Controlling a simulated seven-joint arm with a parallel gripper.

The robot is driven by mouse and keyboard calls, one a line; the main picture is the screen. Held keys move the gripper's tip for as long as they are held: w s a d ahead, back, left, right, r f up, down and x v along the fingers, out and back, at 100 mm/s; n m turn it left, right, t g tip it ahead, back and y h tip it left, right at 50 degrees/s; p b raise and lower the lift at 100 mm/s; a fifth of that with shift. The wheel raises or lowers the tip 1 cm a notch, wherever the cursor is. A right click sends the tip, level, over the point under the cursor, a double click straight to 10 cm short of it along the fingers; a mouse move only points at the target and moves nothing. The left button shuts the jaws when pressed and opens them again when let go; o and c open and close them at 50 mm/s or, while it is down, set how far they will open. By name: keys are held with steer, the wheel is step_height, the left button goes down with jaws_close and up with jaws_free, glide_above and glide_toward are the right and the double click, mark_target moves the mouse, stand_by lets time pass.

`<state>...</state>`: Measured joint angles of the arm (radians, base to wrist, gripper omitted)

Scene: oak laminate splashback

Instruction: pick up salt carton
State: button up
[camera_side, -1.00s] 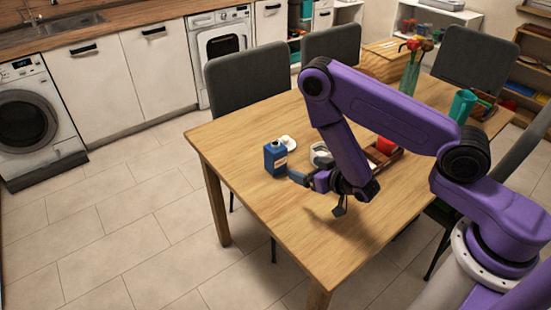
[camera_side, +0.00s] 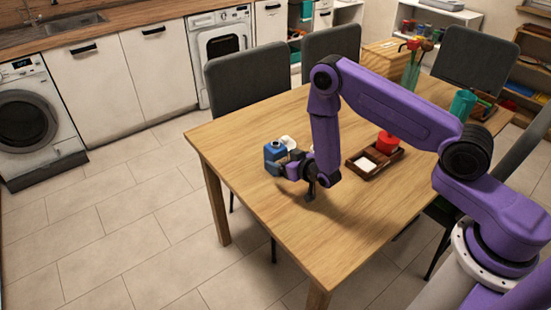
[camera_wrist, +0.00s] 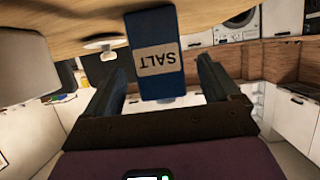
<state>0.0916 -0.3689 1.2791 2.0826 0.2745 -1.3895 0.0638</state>
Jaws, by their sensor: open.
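The salt carton (camera_side: 275,152) is a small blue box with a pale label, standing near the left end of the wooden table. In the wrist view the salt carton (camera_wrist: 155,58) appears upside down, with "SALT" on its label. My gripper (camera_side: 285,167) is low over the table at the carton. In the wrist view my gripper (camera_wrist: 158,85) is open, with one finger on each side of the carton and a visible gap to it. The lower part of the carton is partly hidden by the gripper in the side view.
A white item (camera_side: 288,142) stands just behind the carton. A brown tray (camera_side: 392,165) with a red container (camera_side: 387,142) is to the right. The table's front area (camera_side: 300,235) is clear.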

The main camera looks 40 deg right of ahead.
mark_target(281, 157)
steer(key=x, duration=0.3)
steer(key=shift+w+d+r, duration=0.1)
steer(key=shift+w+r, duration=0.1)
steer(key=shift+w, duration=0.15)
steer(key=shift+x, duration=0.9)
steer(key=shift+c, duration=0.3)
steer(key=c, duration=1.3)
steer(key=shift+r, duration=0.1)
